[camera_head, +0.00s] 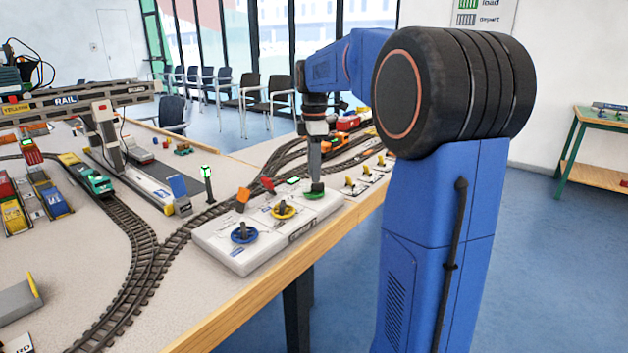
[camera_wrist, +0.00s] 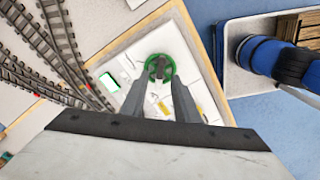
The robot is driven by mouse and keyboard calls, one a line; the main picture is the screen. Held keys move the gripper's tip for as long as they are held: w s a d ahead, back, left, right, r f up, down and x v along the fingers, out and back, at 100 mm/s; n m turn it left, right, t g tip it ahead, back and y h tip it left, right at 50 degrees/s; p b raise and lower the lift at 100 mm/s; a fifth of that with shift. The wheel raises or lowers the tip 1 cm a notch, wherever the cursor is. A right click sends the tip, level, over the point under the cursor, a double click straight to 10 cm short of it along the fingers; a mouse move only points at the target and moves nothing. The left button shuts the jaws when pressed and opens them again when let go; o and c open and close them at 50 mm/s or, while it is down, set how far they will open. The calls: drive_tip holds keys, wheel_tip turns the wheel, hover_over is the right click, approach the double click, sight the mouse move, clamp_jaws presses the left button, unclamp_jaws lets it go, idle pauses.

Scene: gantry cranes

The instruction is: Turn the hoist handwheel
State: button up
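A white control panel (camera_head: 215,238) on the table edge carries three handwheels in a row: blue (camera_head: 244,233), yellow (camera_head: 284,211) and green (camera_head: 315,194). I cannot read which one is labelled hoist. My gripper (camera_head: 314,180) points down right over the green handwheel. In the wrist view, the green handwheel (camera_wrist: 159,68) lies ahead between the two grey fingers of my gripper (camera_wrist: 159,82). The fingers stand apart, one to each side of it. I cannot tell whether they touch its rim.
A green-lit signal post (camera_head: 207,180) stands behind the panel. Model tracks (camera_head: 140,250) and a gantry crane (camera_head: 65,100) fill the table at left.

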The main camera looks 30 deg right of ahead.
sight(314, 189)
drive_tip(key=shift+f, duration=1.75)
drive_tip(key=shift+c, duration=0.3)
clamp_jaws()
drive_tip(key=m, duration=0.4)
drive_tip(key=shift+m, duration=2.8)
